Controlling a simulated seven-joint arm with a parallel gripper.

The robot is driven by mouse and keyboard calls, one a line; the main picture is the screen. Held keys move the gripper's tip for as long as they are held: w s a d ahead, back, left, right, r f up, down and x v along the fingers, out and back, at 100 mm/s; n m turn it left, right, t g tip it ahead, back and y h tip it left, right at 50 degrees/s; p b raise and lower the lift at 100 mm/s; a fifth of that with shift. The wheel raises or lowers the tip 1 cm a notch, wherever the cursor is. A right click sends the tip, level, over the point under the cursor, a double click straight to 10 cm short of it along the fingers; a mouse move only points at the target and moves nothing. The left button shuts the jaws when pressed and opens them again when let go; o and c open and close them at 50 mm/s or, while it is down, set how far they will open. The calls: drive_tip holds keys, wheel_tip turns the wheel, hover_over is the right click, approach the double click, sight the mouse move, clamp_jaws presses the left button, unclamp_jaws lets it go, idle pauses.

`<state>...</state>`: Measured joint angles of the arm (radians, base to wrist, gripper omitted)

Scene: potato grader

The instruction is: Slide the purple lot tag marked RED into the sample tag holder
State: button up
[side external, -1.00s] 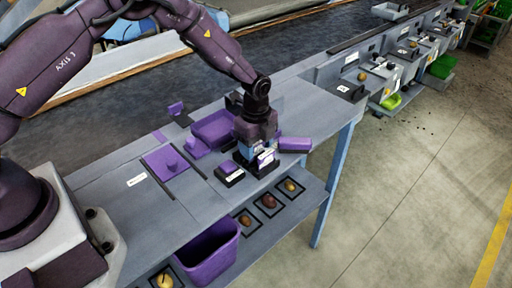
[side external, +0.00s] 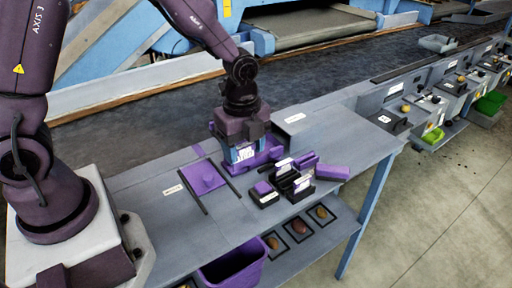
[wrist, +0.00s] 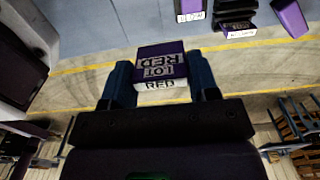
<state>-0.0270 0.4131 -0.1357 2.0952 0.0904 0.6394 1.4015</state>
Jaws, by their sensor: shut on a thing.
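In the wrist view, my gripper (wrist: 161,76) is shut on a purple lot tag (wrist: 160,52) with lettering reading LOT RED and a white edge strip marked RED. In the side view, my gripper (side external: 243,155) is above the purple tray, left of a group of small black holders. One black holder (side external: 302,189) and another behind it (side external: 283,172) show white cards or labels; I cannot tell which one is the sample tag holder. The held tag is apart from them. Black holder parts also show at the top of the wrist view (wrist: 237,28).
The bench (side external: 345,135) is clear to the right.

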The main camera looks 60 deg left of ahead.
drive_tip(key=w+a+f, duration=0.2)
drive_tip(key=w, duration=0.9)
drive_tip(key=w+a+f, duration=0.1)
drive_tip(key=w+f, duration=0.2)
drive_tip(key=w, duration=0.8)
drive_tip(key=shift+w+f, duration=0.1)
drive_tip(key=shift+f, duration=2.35)
drive_tip(key=shift+f, duration=1.45)
drive_tip(key=o, duration=1.2)
drive_tip(key=shift+c, duration=0.2)
drive_tip(key=shift+r, duration=0.1)
